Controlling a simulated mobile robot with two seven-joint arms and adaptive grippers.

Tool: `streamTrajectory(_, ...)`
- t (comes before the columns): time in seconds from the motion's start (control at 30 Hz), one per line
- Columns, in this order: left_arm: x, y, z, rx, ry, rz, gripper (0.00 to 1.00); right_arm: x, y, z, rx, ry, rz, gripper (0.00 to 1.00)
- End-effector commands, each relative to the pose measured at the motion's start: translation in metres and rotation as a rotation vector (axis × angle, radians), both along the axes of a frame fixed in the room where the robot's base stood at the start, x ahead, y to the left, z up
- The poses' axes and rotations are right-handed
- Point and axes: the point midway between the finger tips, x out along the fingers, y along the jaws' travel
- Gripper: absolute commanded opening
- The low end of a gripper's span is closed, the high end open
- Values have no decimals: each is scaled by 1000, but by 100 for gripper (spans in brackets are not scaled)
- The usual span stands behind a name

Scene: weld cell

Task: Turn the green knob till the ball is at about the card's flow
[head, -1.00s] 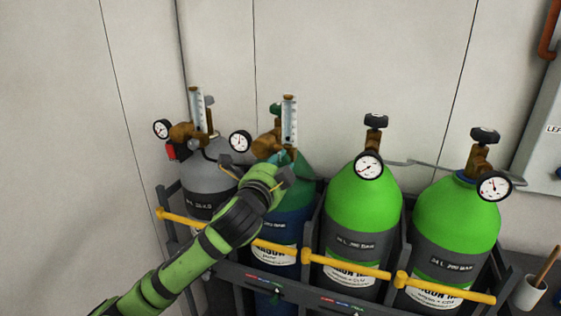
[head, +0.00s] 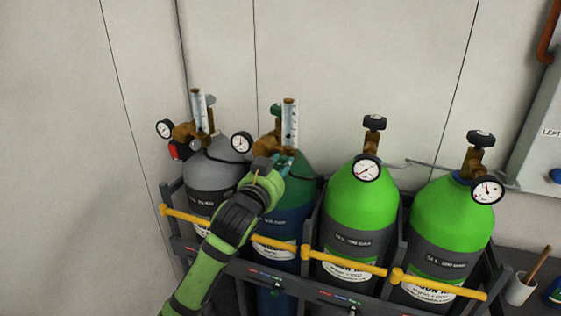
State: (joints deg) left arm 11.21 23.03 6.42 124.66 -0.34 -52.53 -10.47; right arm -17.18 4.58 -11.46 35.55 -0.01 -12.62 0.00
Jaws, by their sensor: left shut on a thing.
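A clear flowmeter tube (head: 290,123) stands upright on the brass regulator of the dark green and blue cylinder (head: 298,180), second from the left. My left gripper (head: 282,163) is at the foot of this tube, in front of the regulator, shut on the green knob there. The gripper hides most or all of that knob. The ball in the tube and the scale's figures are too small to read. I cannot make out a card with a flow on it. My right gripper is not in view.
A grey cylinder (head: 212,162) with its own flowmeter (head: 198,108) and gauge stands close on the left. Two bright green cylinders (head: 362,203) stand to the right. Yellow bars (head: 345,263) cross the rack's front. A cup (head: 519,290) stands far right.

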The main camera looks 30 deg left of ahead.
Motion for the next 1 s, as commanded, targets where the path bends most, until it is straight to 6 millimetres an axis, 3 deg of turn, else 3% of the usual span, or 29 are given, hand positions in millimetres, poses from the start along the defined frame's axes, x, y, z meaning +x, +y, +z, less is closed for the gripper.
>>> streamTrajectory(0.5,0,1,1,-330,-81,0,0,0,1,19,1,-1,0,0)
streamTrajectory(1.0,0,1,0,-388,-95,0,0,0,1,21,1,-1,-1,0)
